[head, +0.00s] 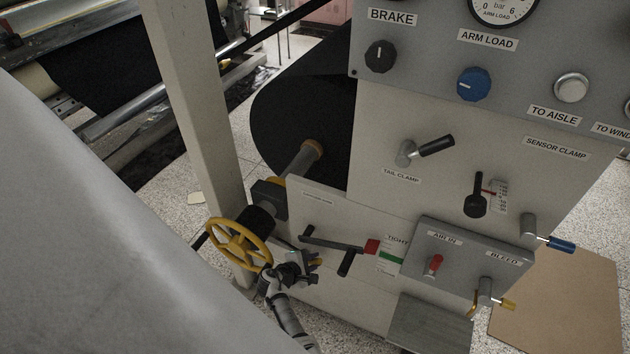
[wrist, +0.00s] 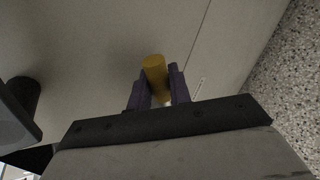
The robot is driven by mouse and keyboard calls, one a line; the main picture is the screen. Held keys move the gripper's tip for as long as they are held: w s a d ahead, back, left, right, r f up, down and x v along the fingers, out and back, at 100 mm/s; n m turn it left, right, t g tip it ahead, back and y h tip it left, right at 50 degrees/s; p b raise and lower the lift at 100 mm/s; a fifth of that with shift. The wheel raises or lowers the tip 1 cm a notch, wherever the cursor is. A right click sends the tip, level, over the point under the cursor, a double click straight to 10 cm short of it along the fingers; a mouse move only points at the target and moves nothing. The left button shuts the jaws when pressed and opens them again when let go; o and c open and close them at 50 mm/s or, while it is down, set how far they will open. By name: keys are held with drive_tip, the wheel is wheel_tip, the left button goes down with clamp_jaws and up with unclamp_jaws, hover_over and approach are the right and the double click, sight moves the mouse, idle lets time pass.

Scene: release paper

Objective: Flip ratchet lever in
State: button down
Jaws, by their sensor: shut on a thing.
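A yellow cylindrical grip (wrist: 155,76), which looks like the ratchet lever's end, sits between my gripper's two dark purple fingers (wrist: 160,90) in the wrist view. My gripper is shut on it. In the head view my gripper (head: 307,262) is low at the machine's left side, just right of the yellow handwheel (head: 238,245). Only a small yellow bit of the grip (head: 316,262) shows there. The rest of the lever and its pivot are hidden by my gripper.
A black crank arm (head: 332,243) with a hanging handle lies close above right, beside the red and green TIGHT marker (head: 390,256). The AIR IN and BLEED box (head: 465,260) juts out to the right. A beige post (head: 195,110) stands behind the handwheel.

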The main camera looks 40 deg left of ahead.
drive_tip(key=shift+a+r+n+t+h, duration=0.3)
drive_tip(key=shift+r+n+h, duration=0.1)
drive_tip(key=shift+h, duration=0.1)
idle(0.3)
drive_tip(key=c, duration=1.6)
unclamp_jaws()
drive_tip(key=shift+s, duration=0.1)
drive_tip(key=b+v, duration=0.1)
drive_tip(key=v, duration=1.2)
drive_tip(key=shift+s+r, duration=0.2)
drive_tip(key=shift+s, duration=0.05)
drive_tip(key=shift+s, duration=0.1)
